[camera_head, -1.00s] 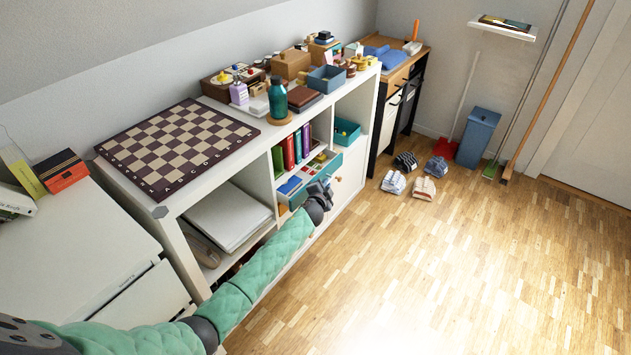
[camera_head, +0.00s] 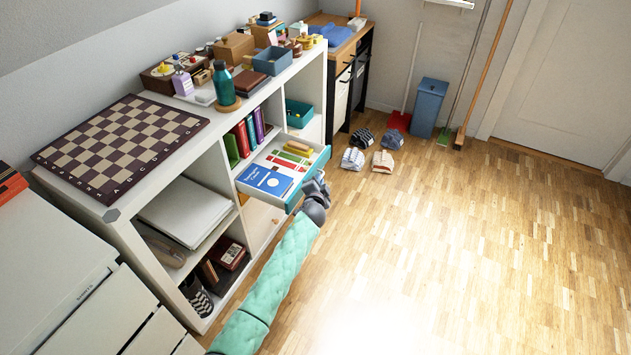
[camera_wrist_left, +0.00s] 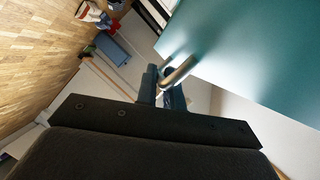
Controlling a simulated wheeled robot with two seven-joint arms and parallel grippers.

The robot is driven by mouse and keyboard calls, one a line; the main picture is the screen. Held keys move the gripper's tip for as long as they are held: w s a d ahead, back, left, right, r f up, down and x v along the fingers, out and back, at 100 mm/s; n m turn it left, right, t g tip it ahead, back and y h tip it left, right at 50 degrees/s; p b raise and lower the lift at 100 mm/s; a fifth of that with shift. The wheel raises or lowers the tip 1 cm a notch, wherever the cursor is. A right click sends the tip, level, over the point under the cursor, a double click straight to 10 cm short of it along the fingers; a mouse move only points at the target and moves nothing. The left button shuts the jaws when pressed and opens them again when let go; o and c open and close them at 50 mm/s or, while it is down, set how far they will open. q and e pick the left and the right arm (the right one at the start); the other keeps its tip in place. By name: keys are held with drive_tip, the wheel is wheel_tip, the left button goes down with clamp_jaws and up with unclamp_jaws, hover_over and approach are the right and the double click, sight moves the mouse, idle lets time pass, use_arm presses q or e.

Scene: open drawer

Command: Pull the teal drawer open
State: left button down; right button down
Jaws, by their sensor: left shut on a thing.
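The teal drawer (camera_head: 305,192) stands well out of the white shelf unit. Its inside shows, with a blue book (camera_head: 265,180) and several small coloured items in it. My left gripper (camera_head: 316,188) is at the drawer's front. In the left wrist view the teal front panel (camera_wrist_left: 245,50) fills the upper right, and my left gripper (camera_wrist_left: 168,88) is shut on its metal handle (camera_wrist_left: 178,73). The arm hides part of the drawer front in the head view. My right gripper is not in view.
The white shelf unit (camera_head: 121,222) carries a chessboard (camera_head: 120,145), a teal bottle (camera_head: 223,84) and boxes on top. The wooden floor (camera_head: 450,240) to the right is clear.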

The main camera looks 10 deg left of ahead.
use_arm(q)
drive_tip(key=c, duration=1.5)
unclamp_jaws()
drive_tip(key=shift+s, duration=0.15)
drive_tip(key=shift+v, duration=3.8)
